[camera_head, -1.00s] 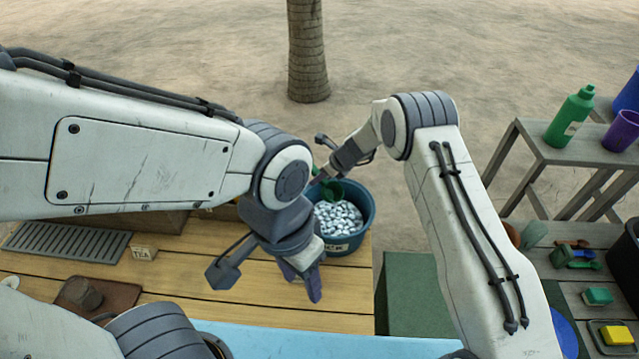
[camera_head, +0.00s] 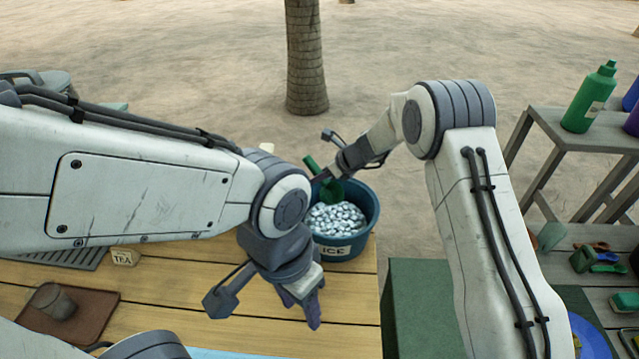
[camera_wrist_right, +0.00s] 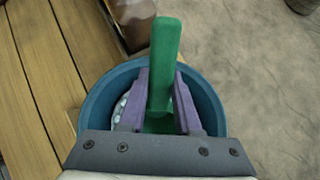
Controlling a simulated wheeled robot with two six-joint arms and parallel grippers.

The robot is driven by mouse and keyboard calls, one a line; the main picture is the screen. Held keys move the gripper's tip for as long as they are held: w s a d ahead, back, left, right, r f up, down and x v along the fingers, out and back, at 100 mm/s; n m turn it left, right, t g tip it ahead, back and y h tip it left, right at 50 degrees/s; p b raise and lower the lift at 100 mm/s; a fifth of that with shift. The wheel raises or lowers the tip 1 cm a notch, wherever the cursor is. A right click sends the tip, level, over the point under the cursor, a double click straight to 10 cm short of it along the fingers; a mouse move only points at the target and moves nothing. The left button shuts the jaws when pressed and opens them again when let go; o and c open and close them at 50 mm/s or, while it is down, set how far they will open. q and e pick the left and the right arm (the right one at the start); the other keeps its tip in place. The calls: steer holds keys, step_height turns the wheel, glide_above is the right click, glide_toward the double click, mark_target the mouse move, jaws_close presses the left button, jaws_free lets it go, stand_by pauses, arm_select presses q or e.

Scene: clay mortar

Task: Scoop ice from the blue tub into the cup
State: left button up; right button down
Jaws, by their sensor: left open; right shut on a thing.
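The blue tub (camera_head: 369,215) with an ICE label stands at the table's right end, filled with white ice cubes (camera_head: 335,217). My right gripper (camera_head: 322,176) is over the tub's back part, shut on the green scoop (camera_head: 331,190). In the right wrist view the scoop's handle (camera_wrist_right: 164,65) stands between the purple fingers (camera_wrist_right: 160,100), inside the tub's rim (camera_wrist_right: 95,100); its lower end is mostly hidden. My left gripper (camera_head: 303,305) is open and empty above the table in front of the tub.
A TEA block (camera_head: 124,257) and a grey grate (camera_head: 75,258) lie at the table's left. A green box (camera_head: 420,310) stands right of the table. A side shelf (camera_head: 570,150) holds a green bottle (camera_head: 590,97). Planks between tray and tub are clear.

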mark_target(328, 183)
step_height(328, 183, down, 11)
steer(key=b, duration=0.8)
steer(key=shift+b, duration=0.3)
steer(key=s+d+b, duration=0.3)
steer(key=d, duration=0.2)
step_height(328, 183, up, 12)
steer(key=p, duration=1)
steer(key=shift+a, duration=0.15)
steer(key=r+g+h+p, duration=0.1)
steer(key=p, duration=1.1)
steer(key=w+a+r+g+h+p, duration=0.1)
steer(key=h+p, duration=0.1)
steer(key=p, duration=1.1)
steer(key=shift+a+r, duration=0.2)
steer(key=shift+a, duration=0.1)
steer(key=shift+a+f, duration=0.1)
steer(key=shift+a, duration=0.1)
steer(key=shift+w+a+r+g+h, duration=0.2)
steer(key=shift+r+g+h, duration=0.1)
steer(key=shift+h, duration=0.2)
steer(key=b, duration=0.2)
steer(key=g+h+b, duration=0.1)
steer(key=b, duration=0.1)
steer(key=shift+w+a+r+h, duration=0.3)
steer(key=shift+a, duration=0.05)
steer(key=shift+r+h+b, duration=0.3)
steer(key=shift+r+b, duration=0.1)
steer(key=shift+b, duration=0.2)
steer(key=shift+r, duration=0.15)
